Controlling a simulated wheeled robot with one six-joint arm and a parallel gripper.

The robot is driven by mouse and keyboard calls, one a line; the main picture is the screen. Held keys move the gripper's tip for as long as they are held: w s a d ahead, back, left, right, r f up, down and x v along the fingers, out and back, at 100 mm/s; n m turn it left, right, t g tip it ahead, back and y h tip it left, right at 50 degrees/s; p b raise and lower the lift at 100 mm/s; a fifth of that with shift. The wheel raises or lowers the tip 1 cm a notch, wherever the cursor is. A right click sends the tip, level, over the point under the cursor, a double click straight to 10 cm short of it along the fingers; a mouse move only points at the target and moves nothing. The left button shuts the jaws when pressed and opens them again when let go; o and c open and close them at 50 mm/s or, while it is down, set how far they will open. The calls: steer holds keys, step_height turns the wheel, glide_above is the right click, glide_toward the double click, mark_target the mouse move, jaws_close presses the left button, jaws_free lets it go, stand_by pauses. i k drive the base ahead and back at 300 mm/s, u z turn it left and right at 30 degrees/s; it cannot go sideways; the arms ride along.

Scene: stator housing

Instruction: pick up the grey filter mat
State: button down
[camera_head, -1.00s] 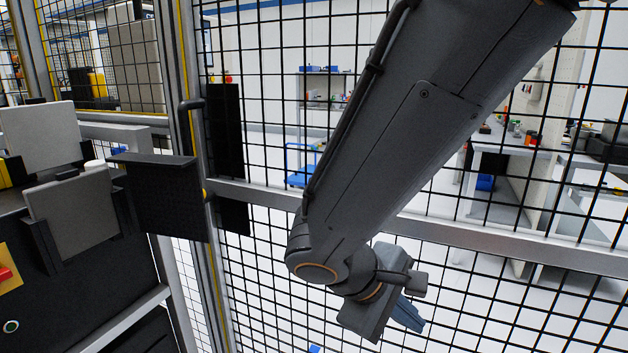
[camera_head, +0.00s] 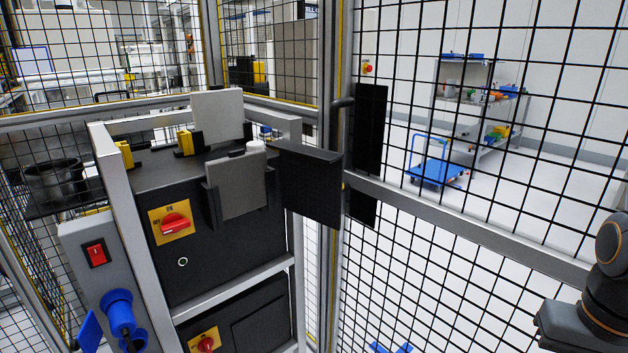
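A grey square mat (camera_head: 240,187) stands upright, slightly tilted, in a black slotted holder (camera_head: 212,208) at the front of the black machine cabinet. A paler grey square panel (camera_head: 217,117) stands behind it, higher up, beside a yellow-and-black block. I cannot tell for sure which is the filter mat; the front one is the darker grey. My gripper (camera_head: 565,325) is only partly in view at the lower right edge, far to the right of both. Its fingers are hidden or out of frame, and I see nothing held.
A dark plate (camera_head: 307,184) juts out just right of the front mat. A white cylinder (camera_head: 255,147) stands behind it. The cabinet has a red switch (camera_head: 173,224). Mesh fencing (camera_head: 470,230) closes off the right side. A dark pot (camera_head: 55,182) sits at the left.

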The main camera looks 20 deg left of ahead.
mark_target(239, 178)
steer(key=u, duration=1.9)
